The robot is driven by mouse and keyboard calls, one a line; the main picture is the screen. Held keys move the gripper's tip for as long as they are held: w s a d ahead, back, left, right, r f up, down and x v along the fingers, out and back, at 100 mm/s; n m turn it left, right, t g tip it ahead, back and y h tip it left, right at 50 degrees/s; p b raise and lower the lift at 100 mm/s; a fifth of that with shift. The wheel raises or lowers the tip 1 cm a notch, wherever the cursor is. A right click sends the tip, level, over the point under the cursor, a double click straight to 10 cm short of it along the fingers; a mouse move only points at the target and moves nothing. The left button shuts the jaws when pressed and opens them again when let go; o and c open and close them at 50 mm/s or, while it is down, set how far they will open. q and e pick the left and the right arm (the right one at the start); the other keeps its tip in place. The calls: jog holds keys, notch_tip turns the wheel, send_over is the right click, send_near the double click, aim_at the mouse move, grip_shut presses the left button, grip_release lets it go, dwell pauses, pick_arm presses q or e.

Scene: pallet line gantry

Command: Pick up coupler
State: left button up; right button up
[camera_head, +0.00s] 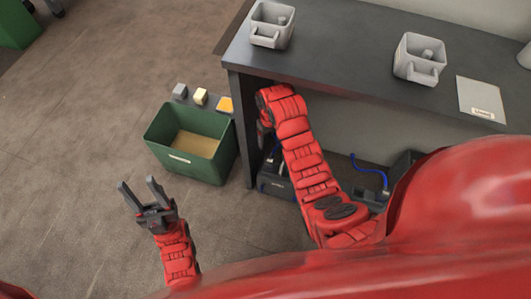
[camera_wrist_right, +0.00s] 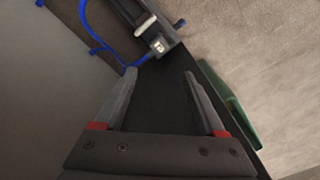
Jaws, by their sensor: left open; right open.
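No part is clearly marked as the coupler. In the right wrist view a dark and grey fitting (camera_wrist_right: 147,22) with a pale end lies ahead of the fingers, beside a blue hose (camera_wrist_right: 100,42); I cannot tell if it is the coupler. My right gripper (camera_wrist_right: 160,73) is open, with nothing between its fingers, and is apart from the fitting. In the head view the right gripper is hidden behind its own arm near the table's left end. My left gripper (camera_head: 137,183) is open and empty above the floor, left of the table.
A dark table (camera_head: 330,45) carries two grey holders (camera_head: 271,25) (camera_head: 419,60) and a labelled sheet (camera_head: 481,98). A green bin (camera_head: 165,125) stands by its left leg, with small blocks (camera_head: 200,96) behind it. A dark unit (camera_head: 272,184) sits under the table.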

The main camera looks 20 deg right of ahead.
jog(key=f+b, duration=0.1)
jog(key=f, duration=0.2)
jog(key=f+b, duration=0.1)
jog(key=f, duration=0.3)
jog(key=f+b, duration=0.1)
jog(key=f, duration=0.3)
jog(key=shift+s+f+b, duration=0.15)
jog(key=shift+s+b, duration=0.15)
jog(key=shift+b, duration=0.05)
jog(key=f+b, duration=0.1)
jog(key=f, duration=0.2)
jog(key=f+b, duration=0.1)
jog(key=f, duration=0.1)
jog(key=shift+w+f, duration=0.2)
jog(key=shift+f, duration=0.2)
grip_shut()
